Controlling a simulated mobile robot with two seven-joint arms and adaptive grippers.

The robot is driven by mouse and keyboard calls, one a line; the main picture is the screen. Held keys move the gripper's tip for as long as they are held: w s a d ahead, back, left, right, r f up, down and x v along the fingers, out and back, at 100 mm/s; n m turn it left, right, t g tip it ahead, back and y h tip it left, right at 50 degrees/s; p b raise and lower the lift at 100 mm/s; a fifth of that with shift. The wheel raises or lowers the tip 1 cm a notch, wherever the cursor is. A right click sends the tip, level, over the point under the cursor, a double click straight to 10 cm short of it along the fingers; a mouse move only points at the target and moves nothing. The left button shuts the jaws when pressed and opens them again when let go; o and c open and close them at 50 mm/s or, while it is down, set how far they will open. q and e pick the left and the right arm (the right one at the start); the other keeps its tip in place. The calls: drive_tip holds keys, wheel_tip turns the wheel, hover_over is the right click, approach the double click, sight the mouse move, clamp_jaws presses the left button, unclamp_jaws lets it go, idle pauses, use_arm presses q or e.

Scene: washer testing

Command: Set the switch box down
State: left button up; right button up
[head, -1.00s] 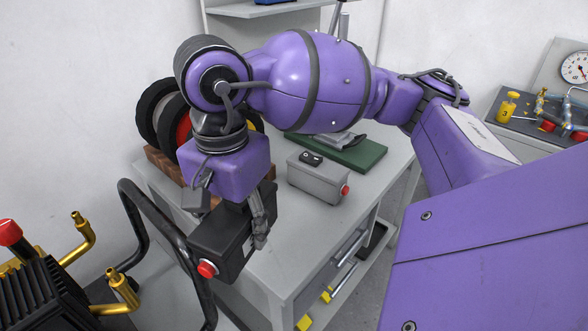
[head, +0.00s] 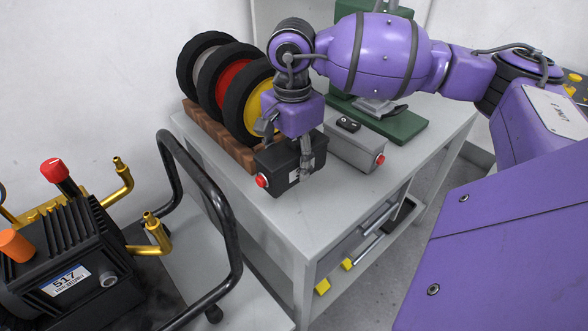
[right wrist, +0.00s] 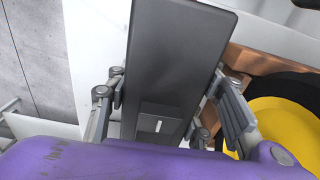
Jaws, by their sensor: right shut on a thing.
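The black switch box (head: 276,180) with a red button on its end is in my right gripper (head: 288,150), whose fingers clasp it from above on two sides. In the right wrist view the box (right wrist: 178,55) lies between the two fingers (right wrist: 165,112). The box is level at the left part of the grey table (head: 330,205), in front of the wooden rack. Its underside is at or just above the tabletop; I cannot tell if it touches. My left gripper is not in view.
A grey switch box (head: 352,152) with a red button stands close to the right. The wooden rack (head: 228,146) holds wheels with grey, red and yellow hubs just behind. A green base (head: 400,128) lies farther back. A black machine (head: 75,265) stands lower left; the front tabletop is clear.

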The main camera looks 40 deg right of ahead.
sight(294, 172)
drive_tip(key=shift+w+d+f, duration=0.2)
drive_tip(key=shift+w+f, duration=0.05)
drive_tip(key=shift+f, duration=0.15)
drive_tip(key=shift+w+d+f, duration=0.15)
drive_tip(key=shift+f, duration=1.55)
drive_tip(key=shift+f, duration=0.15)
drive_tip(key=o, duration=1.4)
drive_tip(key=shift+o, duration=0.2)
wheel_tip(294, 172, up, 12)
drive_tip(key=shift+r, duration=0.15)
